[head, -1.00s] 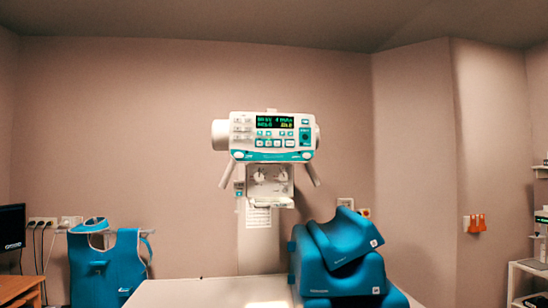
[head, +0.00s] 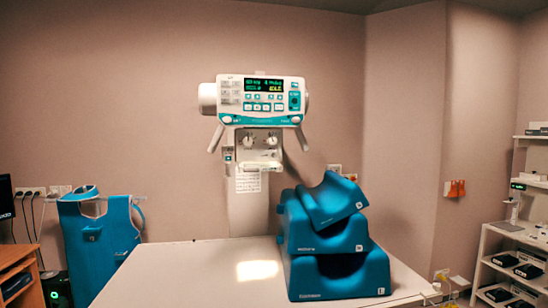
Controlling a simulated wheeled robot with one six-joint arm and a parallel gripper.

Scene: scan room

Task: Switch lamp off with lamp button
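The white X-ray head (head: 262,103) with its teal-trimmed control panel hangs over the far end of the table. Its display (head: 264,85) is lit with green and yellow text. Several small buttons (head: 263,107) sit in rows under and beside the display; their labels are too small to tell which is the lamp button. The collimator box (head: 258,150) with two knobs is below the panel. A bright rectangular light patch (head: 257,270) lies on the white table (head: 190,265), so a lamp appears lit. My gripper is not in view.
Stacked blue foam supports (head: 325,245) stand on the table's right side. A blue apron (head: 98,232) hangs at left, near a wooden desk (head: 20,262). A shelf (head: 510,240) with black devices stands at right. The wall behind the head is bare.

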